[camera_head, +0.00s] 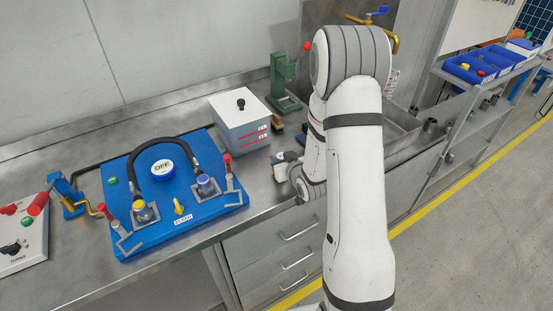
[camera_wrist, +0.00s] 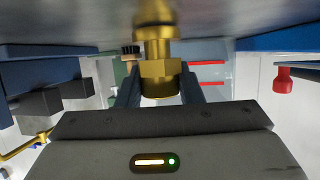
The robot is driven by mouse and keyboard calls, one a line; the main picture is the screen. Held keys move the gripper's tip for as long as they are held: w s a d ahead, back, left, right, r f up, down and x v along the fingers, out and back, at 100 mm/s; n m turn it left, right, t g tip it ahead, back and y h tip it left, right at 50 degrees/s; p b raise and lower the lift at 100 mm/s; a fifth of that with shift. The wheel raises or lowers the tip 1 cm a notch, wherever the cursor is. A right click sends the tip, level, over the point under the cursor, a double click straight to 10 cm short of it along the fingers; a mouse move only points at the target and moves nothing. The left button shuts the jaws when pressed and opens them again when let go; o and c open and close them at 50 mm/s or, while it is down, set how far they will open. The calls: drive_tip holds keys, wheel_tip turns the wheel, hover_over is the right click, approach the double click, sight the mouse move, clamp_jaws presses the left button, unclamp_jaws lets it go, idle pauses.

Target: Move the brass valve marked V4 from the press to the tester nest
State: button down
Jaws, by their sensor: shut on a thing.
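My gripper (camera_wrist: 160,92) is shut on a brass valve (camera_wrist: 158,68), with a dark finger on each side of its hex body. No V4 mark is readable on it. In the head view, my gripper (camera_head: 284,160) is low over the bench, right of the blue test board (camera_head: 130,178); the valve cannot be made out there. The green press (camera_head: 284,83) stands behind my gripper.
A white box (camera_head: 240,115) with a black knob and red stripes stands between board and press. Red-tipped clamp levers (camera_head: 228,160) rise from the board. A red-buttoned panel (camera_head: 22,235) is at far left. A sink and a shelf with blue bins (camera_head: 468,67) lie right.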

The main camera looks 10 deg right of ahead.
drive_tip(key=shift+f, duration=0.1)
drive_tip(key=c, duration=1)
unclamp_jaws()
